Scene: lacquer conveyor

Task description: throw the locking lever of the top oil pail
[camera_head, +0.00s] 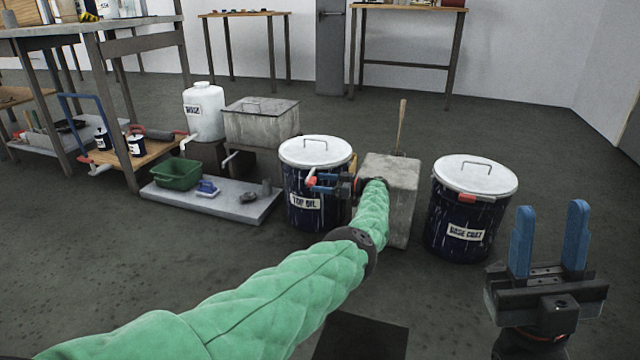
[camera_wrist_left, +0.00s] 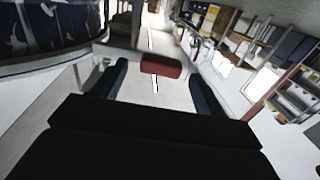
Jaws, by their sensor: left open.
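The top oil pail (camera_head: 302,218) is dark blue with a white lid and a "TOP OIL" label, and stands upright on the floor. Its locking lever (camera_head: 310,177) shows a red end at the rim's front. My left gripper (camera_head: 315,183) is at the pail's front, its blue fingers pointing left beside the lever. In the left wrist view the red lever end (camera_wrist_left: 161,66) appears between the two open fingers, nearer the right-hand side of the pail wall; contact cannot be told. My right gripper (camera_head: 549,235) is open and empty at the lower right, fingers up.
The base coat pail (camera_head: 467,205) stands to the right, with a red lever end at its rim. A grey block (camera_head: 402,205) stands between the pails. A low platform (camera_head: 235,207) with a green tub (camera_head: 176,174) lies left.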

